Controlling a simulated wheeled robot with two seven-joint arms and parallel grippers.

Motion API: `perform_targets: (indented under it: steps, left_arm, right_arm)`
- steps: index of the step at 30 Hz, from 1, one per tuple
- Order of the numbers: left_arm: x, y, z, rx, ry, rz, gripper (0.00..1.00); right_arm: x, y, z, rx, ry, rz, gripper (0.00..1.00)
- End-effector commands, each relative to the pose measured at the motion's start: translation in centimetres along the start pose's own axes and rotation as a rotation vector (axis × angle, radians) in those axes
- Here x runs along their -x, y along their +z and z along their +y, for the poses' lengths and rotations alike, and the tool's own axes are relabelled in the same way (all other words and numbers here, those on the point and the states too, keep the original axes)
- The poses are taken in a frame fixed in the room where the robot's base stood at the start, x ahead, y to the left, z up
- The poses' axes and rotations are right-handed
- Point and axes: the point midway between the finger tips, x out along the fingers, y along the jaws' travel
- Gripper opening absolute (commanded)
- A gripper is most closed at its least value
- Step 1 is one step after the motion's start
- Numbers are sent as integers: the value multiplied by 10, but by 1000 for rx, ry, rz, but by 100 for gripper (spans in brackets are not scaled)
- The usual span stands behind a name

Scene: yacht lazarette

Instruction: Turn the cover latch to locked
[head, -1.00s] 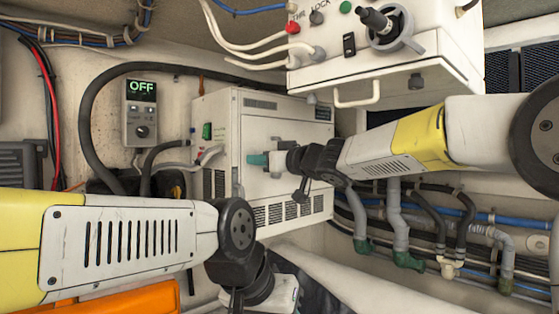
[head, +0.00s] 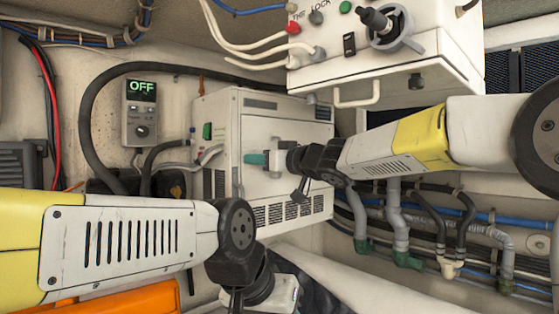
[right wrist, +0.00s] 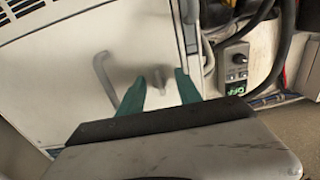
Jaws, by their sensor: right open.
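The cover latch (right wrist: 159,79) is a small grey knob on the pale front panel of a white cabinet (head: 287,131). In the right wrist view it stands between the two teal fingertips of my right gripper (right wrist: 158,92). The gripper is open, and I see a gap on each side of the latch. In the head view my right gripper (head: 266,159) is in front of the cabinet, and its body hides most of the latch. Only my left arm and wrist show at lower left. The left fingers are out of the picture.
A grey bar handle (right wrist: 105,80) is beside the latch on the panel. A control box (head: 380,50) with a knob hangs above. A small unit (head: 141,112) on the wall reads OFF. Hoses and pipes (head: 395,220) run at lower right.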

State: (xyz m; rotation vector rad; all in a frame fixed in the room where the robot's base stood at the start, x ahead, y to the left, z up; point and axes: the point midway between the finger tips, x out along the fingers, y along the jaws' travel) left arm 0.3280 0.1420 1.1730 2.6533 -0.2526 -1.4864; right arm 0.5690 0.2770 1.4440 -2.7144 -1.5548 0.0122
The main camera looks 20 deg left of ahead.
Motion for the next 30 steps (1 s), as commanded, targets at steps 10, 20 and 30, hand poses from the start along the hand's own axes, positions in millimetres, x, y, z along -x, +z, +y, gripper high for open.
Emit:
perform_targets:
  steps: [10, 20, 30]
  left_arm:
    - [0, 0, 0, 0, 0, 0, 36]
    - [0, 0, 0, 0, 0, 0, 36]
    - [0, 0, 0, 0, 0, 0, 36]
  right_arm:
    - [37, -1, 1, 2, 4, 1, 41]
    - [76, 0, 0, 0, 0, 0, 41]
    - [78, 0, 0, 0, 0, 0, 41]
